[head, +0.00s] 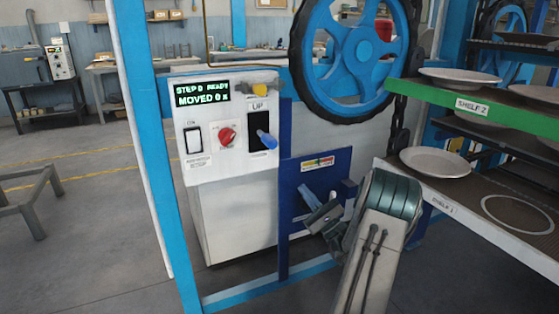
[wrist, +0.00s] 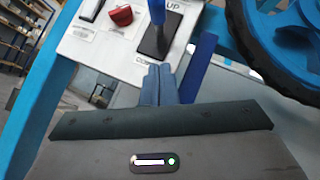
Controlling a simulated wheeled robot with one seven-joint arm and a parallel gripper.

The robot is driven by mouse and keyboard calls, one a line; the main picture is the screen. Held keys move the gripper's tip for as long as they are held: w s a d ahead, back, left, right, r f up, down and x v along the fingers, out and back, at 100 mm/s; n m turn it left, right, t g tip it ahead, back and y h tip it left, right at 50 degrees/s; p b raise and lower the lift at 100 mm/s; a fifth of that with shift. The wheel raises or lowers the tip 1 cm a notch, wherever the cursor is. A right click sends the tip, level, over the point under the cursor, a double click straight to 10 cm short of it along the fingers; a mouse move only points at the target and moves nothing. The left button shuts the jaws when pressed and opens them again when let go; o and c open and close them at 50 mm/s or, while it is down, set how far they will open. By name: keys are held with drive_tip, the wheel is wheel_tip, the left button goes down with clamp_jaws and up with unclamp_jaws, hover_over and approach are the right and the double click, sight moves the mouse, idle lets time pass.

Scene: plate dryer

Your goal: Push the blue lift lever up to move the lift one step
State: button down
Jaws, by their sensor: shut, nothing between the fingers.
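The blue lift lever (head: 267,139) sticks out of a black slot on the white control box (head: 230,210), with "UP" printed above the slot. In the wrist view the lever (wrist: 157,11) stands at the top, in front of its dark slot plate. My gripper (head: 304,190) is shut and empty, below and to the right of the lever in the head view. In the wrist view its fingertips (wrist: 159,70) are together, below the lever with a visible gap.
A red knob (head: 227,136) and a white rocker switch (head: 194,140) are left of the lever. A large blue wheel (head: 355,55) with a black rim is above right. Shelves with white plates (head: 435,162) stand right. A blue post (head: 150,130) stands left of the box.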

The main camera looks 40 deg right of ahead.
drive_tip(key=shift+w, duration=0.1)
drive_tip(key=b, duration=0.1)
approach(266, 138)
drive_tip(key=w+d+f, duration=0.2)
drive_tip(key=w, duration=0.2)
drive_tip(key=shift+w+a+r+b, duration=0.15)
drive_tip(key=shift+a+r, duration=0.1)
drive_tip(key=shift+r, duration=0.5)
drive_tip(key=shift+w+a+r+b, duration=0.15)
drive_tip(key=shift+w+a+r, duration=0.05)
drive_tip(key=shift+r, duration=0.55)
